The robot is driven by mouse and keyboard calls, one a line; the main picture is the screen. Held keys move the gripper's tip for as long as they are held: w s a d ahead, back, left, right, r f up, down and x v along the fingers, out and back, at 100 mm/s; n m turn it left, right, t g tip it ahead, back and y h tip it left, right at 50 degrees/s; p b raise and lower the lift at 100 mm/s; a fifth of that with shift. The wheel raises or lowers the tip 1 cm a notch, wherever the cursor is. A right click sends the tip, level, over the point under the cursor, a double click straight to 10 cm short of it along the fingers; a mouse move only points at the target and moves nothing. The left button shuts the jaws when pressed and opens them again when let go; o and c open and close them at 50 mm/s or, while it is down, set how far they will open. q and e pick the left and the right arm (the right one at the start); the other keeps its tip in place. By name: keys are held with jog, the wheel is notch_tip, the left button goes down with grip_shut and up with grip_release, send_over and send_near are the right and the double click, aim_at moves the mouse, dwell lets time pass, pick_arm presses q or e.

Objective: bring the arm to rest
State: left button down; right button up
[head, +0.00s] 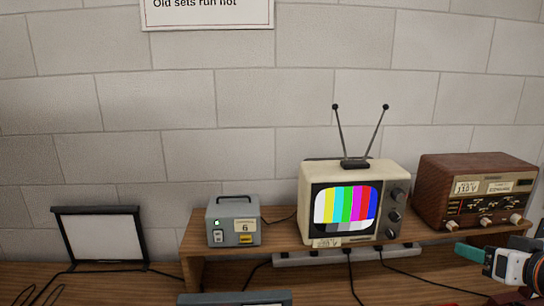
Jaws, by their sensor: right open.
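My right gripper (484,258) is at the lower right edge, its teal fingertip pointing left. It is open, with nothing seen between its fingers, and it is in front of the shelf's right part, below the wooden radio. Part of it and of my right arm is cut off by the picture's edge. My left gripper is not in view.
On a raised wooden shelf (285,246) stand a grey box (232,222) with a green light, a cream television (310,180) showing colour bars, and a brown radio (473,175). A power strip (320,257) and cables lie below. A framed white panel (102,236) stands left.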

jog(key=s+a+f+n+g, duration=0.1)
jog(key=s+a+f+g, duration=0.2)
jog(key=f, duration=0.7)
jog(key=s+a+f+g, duration=0.25)
jog(key=a+f, duration=0.25)
jog(key=f, duration=0.5)
jog(key=s+a+f+n+g+h, duration=0.1)
jog(key=s+a+f+g, duration=0.1)
jog(key=s+a+f, duration=0.55)
jog(key=s+a+f+n+g, duration=0.1)
jog(key=s+a+f+g, duration=0.3)
jog(key=s, duration=0.7)
notch_tip(320, 180, down, 31)
jog(key=d+b, duration=0.1)
jog(key=b, duration=0.5)
pick_arm(q)
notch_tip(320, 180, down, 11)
jog(key=b, duration=0.4)
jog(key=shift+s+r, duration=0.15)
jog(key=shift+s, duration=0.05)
pick_arm(e)
jog(key=s+d+f, duration=0.1)
jog(key=s+f, duration=0.7)
jog(key=f, duration=0.3)
jog(key=s+d+f, duration=0.2)
jog(key=s+f, duration=0.6)
jog(key=f, duration=0.3)
jog(key=shift+s+d+f+n+g, duration=0.15)
jog(key=shift+s+d+n+g, duration=0.1)
jog(key=shift+n+g, duration=0.1)
